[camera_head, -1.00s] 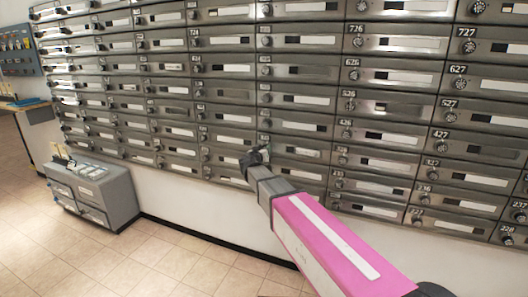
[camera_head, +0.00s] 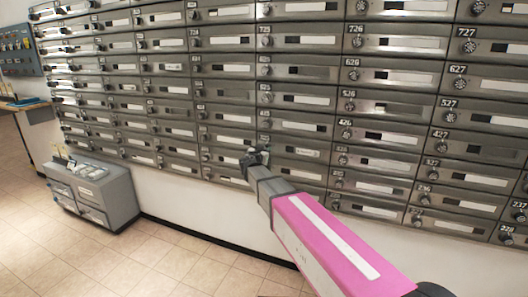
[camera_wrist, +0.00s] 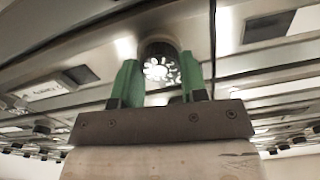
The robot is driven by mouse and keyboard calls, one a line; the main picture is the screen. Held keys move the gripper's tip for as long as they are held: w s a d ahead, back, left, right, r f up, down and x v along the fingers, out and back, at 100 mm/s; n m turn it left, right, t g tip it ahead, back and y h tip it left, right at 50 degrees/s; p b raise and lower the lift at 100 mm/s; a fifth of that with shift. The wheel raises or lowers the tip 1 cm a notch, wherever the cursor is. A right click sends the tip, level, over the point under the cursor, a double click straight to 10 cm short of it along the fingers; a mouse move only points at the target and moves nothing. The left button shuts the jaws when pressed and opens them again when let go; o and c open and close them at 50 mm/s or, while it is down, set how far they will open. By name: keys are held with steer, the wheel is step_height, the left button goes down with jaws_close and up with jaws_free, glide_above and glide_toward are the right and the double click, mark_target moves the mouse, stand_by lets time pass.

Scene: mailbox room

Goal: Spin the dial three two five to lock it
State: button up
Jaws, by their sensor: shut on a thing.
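My gripper (camera_wrist: 160,82) is at a mailbox dial (camera_wrist: 160,67) in the wrist view. Its two green fingers stand on either side of the round dark dial with white marks and are shut on it. In the head view my gripper (camera_head: 257,153) reaches the lower middle of the mailbox wall, at the end of my pink and white arm. The dial there is hidden behind the gripper, and I cannot read its numbers in either view.
The wall of grey mailboxes (camera_head: 300,72) has many numbered doors, each with a dial and a label. A grey cabinet (camera_head: 110,198) stands on the floor at the left. The tiled floor (camera_head: 160,265) in front is clear.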

steer(key=shift+f, duration=0.1)
steer(key=o, duration=0.9)
steer(key=v, duration=1)
steer(key=shift+s+a, duration=0.15)
steer(key=shift+s, duration=0.2)
